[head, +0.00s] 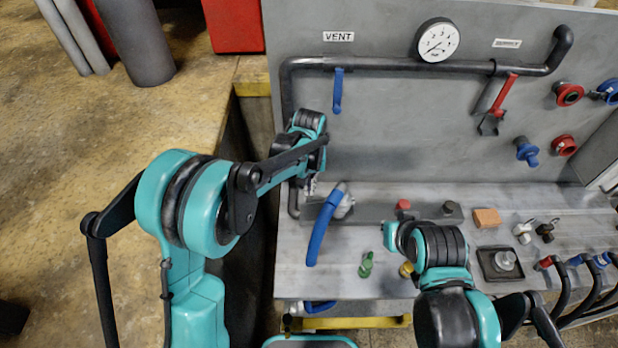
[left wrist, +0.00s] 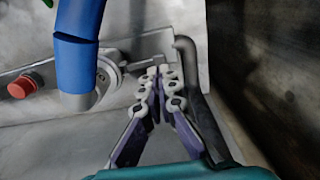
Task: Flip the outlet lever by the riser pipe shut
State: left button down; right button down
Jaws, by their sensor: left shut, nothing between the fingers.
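The outlet lever has a long blue handle (head: 323,230) on a grey valve body (head: 345,203), low on the bench by the riser pipe (head: 287,95). The handle slants from its pivot toward the bench front, slightly left. In the left wrist view the blue handle (left wrist: 78,45) stands large at the left, with the dark pipe (left wrist: 197,85) to the right. My left gripper (head: 311,188) is shut and empty between handle and pipe, apart from the handle in the picture; its fingertips show in the left wrist view (left wrist: 162,72). My right gripper's fingers are hidden.
A small blue lever (head: 338,92) hangs under the VENT label, and a red-handled one (head: 503,95) is further right. A red button (head: 403,205), a green piece (head: 366,265) and an orange block (head: 486,218) are on the bench. My right forearm covers the bench middle.

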aim_at(308, 201)
pick_arm(q)
jog(key=shift+f+b, duration=0.3)
jog(key=shift+f, duration=1.75)
pick_arm(e)
jog(key=shift+f, duration=0.35)
